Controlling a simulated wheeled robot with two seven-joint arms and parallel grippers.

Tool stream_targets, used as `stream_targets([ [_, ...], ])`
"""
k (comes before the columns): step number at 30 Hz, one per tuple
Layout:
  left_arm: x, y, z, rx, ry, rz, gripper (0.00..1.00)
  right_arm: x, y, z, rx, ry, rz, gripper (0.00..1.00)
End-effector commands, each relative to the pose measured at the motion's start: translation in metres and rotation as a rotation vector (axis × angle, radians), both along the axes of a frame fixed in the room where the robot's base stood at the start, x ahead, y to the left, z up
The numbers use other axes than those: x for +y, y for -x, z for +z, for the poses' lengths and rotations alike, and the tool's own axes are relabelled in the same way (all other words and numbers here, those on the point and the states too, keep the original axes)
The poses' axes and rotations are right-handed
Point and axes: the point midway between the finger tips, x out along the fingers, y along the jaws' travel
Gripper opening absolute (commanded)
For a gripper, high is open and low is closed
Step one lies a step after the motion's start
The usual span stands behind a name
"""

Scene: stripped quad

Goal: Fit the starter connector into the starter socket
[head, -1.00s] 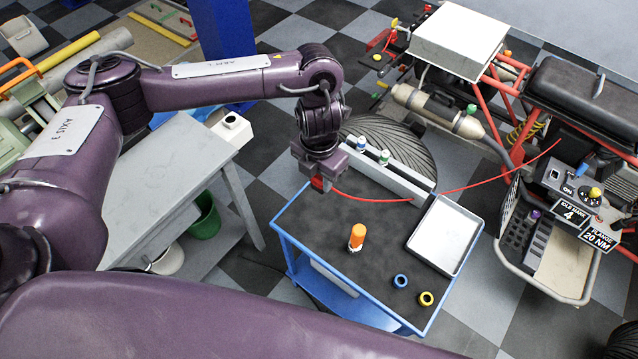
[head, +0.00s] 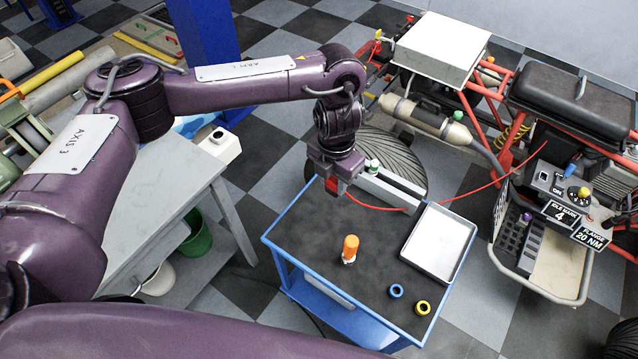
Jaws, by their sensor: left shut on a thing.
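My left gripper (head: 334,182) is shut on the red starter connector (head: 331,187), above the back left part of the blue trolley (head: 285,246). Only a small red part of the connector shows below the jaws. A red cable (head: 378,208) runs from it to the right, past the tray, up to the quad (head: 497,155). I cannot pick out the starter socket for certain on the quad. My right gripper is not in view.
On the trolley are an orange-capped bottle (head: 350,250), a blue ring (head: 396,291), a yellow ring (head: 422,307) and a grey tray (head: 440,243). A rail with a green-capped bottle (head: 374,167) lies behind. A grey table (head: 165,195) stands left.

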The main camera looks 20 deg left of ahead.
Motion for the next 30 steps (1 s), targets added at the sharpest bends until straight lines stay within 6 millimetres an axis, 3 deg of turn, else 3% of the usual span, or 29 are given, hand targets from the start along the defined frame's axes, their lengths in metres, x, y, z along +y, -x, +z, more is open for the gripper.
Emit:
stream_targets([
  [18, -0.061, -0.042, -0.002, -0.001, -0.002, -0.115, 0.10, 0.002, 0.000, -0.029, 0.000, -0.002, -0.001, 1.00],
  [30, -0.069, -0.048, 0.000, 0.000, -0.001, -0.131, 0.10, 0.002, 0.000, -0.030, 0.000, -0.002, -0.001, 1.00],
])
